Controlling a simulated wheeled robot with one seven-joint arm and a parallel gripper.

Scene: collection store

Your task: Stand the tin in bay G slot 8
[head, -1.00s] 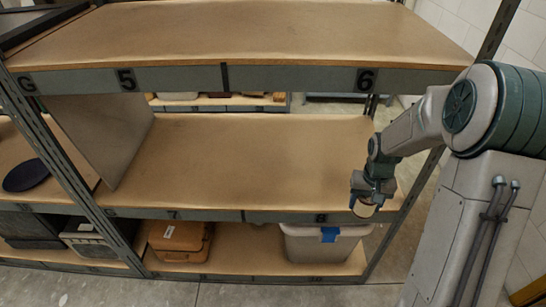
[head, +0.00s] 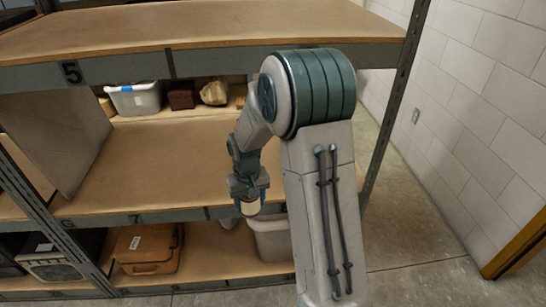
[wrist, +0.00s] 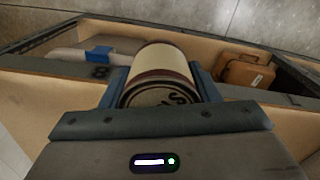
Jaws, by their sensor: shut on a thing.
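My gripper (head: 250,196) is shut on the tin (head: 250,208), a small can with a cream label and a brown band. The tin also shows in the wrist view (wrist: 162,72), between the two blue fingers, with its metal end facing the camera. In the head view the gripper hangs by the front edge of the middle shelf (head: 180,160), toward its right part. My arm hides the right end of this shelf in the head view.
The visible part of the middle shelf is bare. Below stand an orange case (head: 148,248) and a pale bin (head: 270,238). The upper shelf (head: 220,28) lies above. A rack post (head: 392,110) stands right of my arm, then a block wall (head: 480,120).

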